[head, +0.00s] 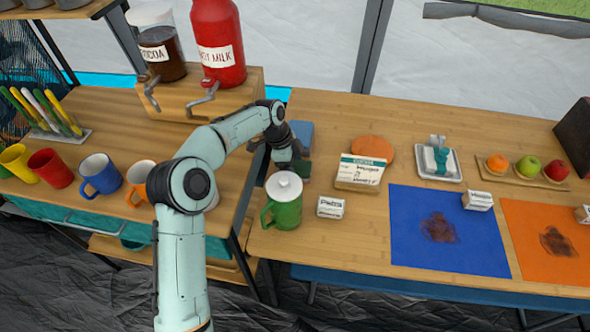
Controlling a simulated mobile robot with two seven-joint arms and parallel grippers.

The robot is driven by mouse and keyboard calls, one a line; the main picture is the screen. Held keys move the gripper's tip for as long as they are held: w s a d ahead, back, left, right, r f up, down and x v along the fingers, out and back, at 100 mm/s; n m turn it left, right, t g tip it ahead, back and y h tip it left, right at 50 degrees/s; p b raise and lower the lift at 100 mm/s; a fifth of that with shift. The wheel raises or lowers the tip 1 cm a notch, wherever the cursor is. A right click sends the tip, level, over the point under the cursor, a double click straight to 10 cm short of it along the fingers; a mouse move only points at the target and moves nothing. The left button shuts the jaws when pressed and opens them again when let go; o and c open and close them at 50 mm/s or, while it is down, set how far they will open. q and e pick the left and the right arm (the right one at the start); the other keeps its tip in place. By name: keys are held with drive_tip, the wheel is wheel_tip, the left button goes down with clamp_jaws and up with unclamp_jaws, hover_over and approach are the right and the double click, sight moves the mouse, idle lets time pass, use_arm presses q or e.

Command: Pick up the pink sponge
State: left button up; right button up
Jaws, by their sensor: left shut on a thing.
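My left arm reaches up from the bottom and bends right. Its left gripper (297,156) is low over the left end of the right-hand table, behind the green lidded mug (285,205). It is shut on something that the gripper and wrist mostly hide. A small dark green patch (305,169) shows at the fingertips, and I cannot tell if it belongs to the held thing. No pink surface is visible, so I cannot make out the pink sponge. My right gripper is not in view.
A blue block (300,134) stands just behind the gripper. A labelled box (360,172), an orange disc (373,149) and a small card (331,207) are to its right. A blue mat (447,262) lies farther right. Dispensers and mugs fill the left table.

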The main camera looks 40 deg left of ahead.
use_arm(q)
wheel_tip(320, 180, up, 11)
drive_tip(key=p, duration=0.3)
wheel_tip(320, 180, up, 9)
drive_tip(key=p, duration=0.3)
hover_over(294, 167)
drive_tip(key=shift+a+r, duration=0.1)
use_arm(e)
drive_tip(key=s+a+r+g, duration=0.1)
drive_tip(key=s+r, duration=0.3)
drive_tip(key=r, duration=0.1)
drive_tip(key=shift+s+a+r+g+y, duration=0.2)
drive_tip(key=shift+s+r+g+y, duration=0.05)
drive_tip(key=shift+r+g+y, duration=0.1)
use_arm(q)
drive_tip(key=shift+o, duration=0.5)
